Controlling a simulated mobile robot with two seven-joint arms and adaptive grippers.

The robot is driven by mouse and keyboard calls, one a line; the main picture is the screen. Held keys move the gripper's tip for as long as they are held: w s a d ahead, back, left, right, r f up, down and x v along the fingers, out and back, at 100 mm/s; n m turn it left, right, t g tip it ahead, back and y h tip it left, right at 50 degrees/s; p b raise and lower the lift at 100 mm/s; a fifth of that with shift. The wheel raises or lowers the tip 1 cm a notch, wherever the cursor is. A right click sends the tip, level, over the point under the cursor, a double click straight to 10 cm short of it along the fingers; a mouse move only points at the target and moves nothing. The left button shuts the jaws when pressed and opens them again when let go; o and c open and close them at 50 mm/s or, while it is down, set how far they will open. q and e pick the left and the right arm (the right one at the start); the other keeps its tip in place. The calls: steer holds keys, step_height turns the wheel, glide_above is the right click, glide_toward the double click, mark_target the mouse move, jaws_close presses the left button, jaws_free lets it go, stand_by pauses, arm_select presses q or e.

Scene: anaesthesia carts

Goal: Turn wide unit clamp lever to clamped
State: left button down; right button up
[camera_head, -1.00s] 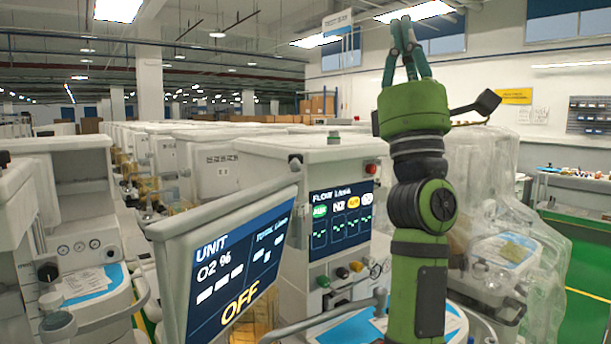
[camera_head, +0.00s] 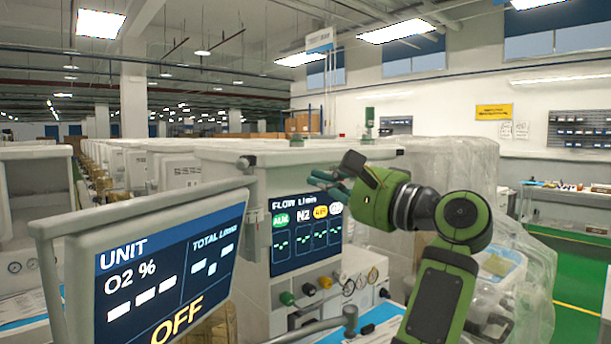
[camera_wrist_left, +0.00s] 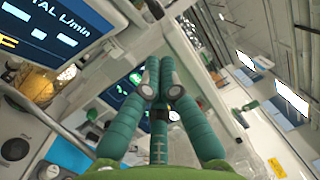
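My left gripper (camera_head: 328,184) has teal fingers on a green wrist and sits in front of the upper right of the flow screen in the head view. In the left wrist view its fingers (camera_wrist_left: 158,72) lie close together, with nothing seen held. I cannot tell whether they are fully shut. The wide unit (camera_head: 290,163) is a pale cabinet with a dark flow screen (camera_head: 306,236). A grey bar with an upright rounded end (camera_head: 350,320) shows low in front of it. I cannot tell whether this is the clamp lever. My right gripper is not in view.
A tilted monitor (camera_head: 165,270) reading OFF fills the lower left. Knobs and gauges (camera_head: 318,289) are under the flow screen. A green-topped fitting (camera_head: 369,122) rises behind the wrist. Plastic-wrapped equipment (camera_head: 470,165) stands to the right, with green floor (camera_head: 578,270) beyond it.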

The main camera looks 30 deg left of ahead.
arm_select(q)
steer(key=p, duration=0.3)
glide_toward(249, 160)
steer(key=w, duration=0.3)
steer(key=a, duration=0.1)
steer(key=s+a, duration=0.1)
steer(key=a, duration=0.1)
steer(key=s+a+p, duration=0.1)
steer(key=shift+a+r, duration=0.35)
steer(key=shift+a+f, duration=0.1)
steer(key=shift+a, duration=0.05)
